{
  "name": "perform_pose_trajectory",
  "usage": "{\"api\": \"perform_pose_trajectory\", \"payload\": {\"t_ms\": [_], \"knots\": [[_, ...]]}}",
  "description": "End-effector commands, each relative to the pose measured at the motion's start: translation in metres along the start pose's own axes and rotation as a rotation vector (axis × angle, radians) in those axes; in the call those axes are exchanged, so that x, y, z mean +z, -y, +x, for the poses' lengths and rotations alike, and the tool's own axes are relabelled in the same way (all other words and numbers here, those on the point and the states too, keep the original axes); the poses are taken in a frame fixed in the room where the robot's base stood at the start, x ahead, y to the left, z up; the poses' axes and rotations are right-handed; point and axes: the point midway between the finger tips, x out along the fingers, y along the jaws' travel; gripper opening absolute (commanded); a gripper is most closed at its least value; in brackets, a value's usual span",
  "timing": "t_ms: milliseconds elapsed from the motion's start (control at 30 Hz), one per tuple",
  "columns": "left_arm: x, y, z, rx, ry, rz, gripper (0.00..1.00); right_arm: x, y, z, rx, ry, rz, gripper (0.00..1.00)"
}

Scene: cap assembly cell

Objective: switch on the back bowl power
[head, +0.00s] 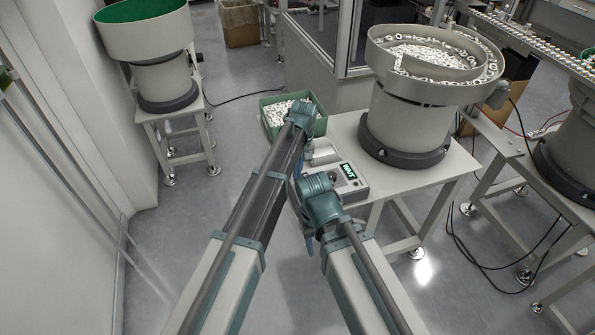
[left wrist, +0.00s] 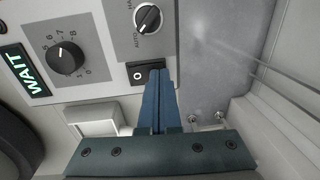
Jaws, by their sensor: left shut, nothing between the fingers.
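A grey control box (head: 352,190) sits on the white table's corner, with a lit WAIT display (head: 348,171). In the left wrist view its panel (left wrist: 100,40) carries a black rocker switch (left wrist: 138,75) with an O on its left end. The rocker's right end is hidden behind my left gripper (left wrist: 157,73), shut and empty, its blue fingertips at the switch. Whether they touch it I cannot tell. In the head view the left gripper (head: 298,168) is beside the box. My right gripper (head: 309,245) hangs in front of the table, its fingers unclear.
A bowl feeder (head: 410,115) full of white rings stands behind the box. A green crate (head: 318,126) of white parts is at the table's far left. A numbered dial (left wrist: 65,57) and a selector knob (left wrist: 148,18) are near the switch. Open floor lies left.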

Motion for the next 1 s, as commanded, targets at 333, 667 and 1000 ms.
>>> {"api": "perform_pose_trajectory", "payload": {"t_ms": [333, 667, 1000], "knots": [[0.0, -0.011, -0.005, 0.0, 0.001, 0.0, 0.0, 0.0, 0.0, -0.004, 0.0, 0.0, 0.0, 0.5], [0.0, -0.015, -0.006, -0.001, 0.001, 0.0, 0.0, 0.0, -0.001, -0.005, 0.0, 0.0, 0.0, 0.5], [-0.001, -0.011, -0.015, -0.001, 0.001, -0.001, 0.0, 0.001, -0.001, -0.014, 0.0, 0.0, 0.0, 0.5]]}}
